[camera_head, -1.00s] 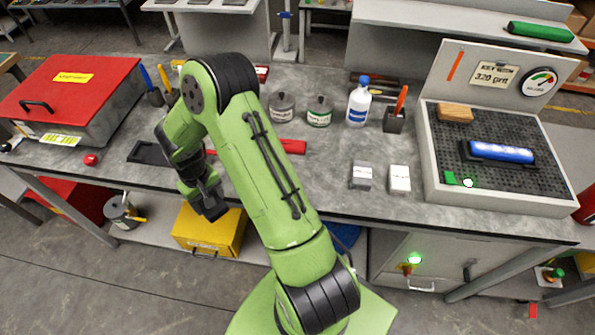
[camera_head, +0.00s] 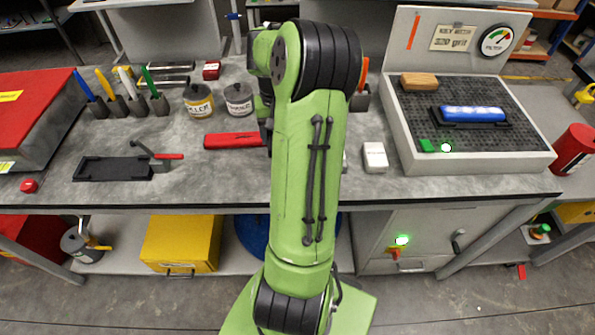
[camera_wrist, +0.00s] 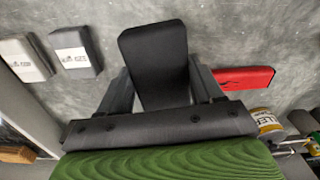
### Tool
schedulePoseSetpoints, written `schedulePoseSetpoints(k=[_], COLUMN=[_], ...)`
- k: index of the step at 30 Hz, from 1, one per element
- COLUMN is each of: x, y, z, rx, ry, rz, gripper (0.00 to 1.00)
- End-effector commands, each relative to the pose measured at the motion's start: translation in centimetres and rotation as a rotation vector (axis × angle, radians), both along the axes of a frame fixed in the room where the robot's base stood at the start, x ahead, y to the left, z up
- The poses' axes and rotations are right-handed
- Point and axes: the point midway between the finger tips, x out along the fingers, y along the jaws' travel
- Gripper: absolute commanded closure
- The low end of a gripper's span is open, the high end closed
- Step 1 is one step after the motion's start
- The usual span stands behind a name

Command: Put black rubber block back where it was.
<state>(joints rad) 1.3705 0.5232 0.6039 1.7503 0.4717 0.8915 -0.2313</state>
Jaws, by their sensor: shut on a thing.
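The black rubber block (camera_wrist: 154,62) is between the two dark fingers of my gripper (camera_wrist: 160,84) in the wrist view, held above the grey bench top. In the head view my arm covers the block and nearly all of the gripper, so neither shows clearly there. A grey bench top (camera_head: 230,178) lies below.
A grey labelled block (camera_wrist: 78,52) and a white labelled block (camera_wrist: 25,60) stand on the bench. A red case (camera_head: 232,140), tins (camera_head: 199,100) and a clamp tray (camera_head: 112,169) are left of my arm. A perforated grey booth (camera_head: 408,150) stands right.

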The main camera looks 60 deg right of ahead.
Motion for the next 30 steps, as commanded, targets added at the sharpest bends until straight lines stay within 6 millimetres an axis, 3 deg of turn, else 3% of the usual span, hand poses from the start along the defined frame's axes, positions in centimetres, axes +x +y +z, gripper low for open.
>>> schedulePoseSetpoints(k=[1, 3, 6, 12, 21, 30], x=[-1.7, -3.3, -4.3, -4.5, -4.4, -4.4], y=[-0.9, -1.5, -1.9, -1.8, -1.8, -1.9], z=[0.0, 0.5, 0.6, -3.9, -8.5, -9.1], rx=[-0.003, -0.001, 0.003, 0.008, 0.007, 0.002], ry=[-0.003, -0.003, -0.003, -0.002, -0.004, -0.003], rz=[-0.048, -0.091, -0.119, -0.121, -0.120, -0.120], gripper=[0.68, 0.68, 0.68, 0.68, 0.68, 0.68])
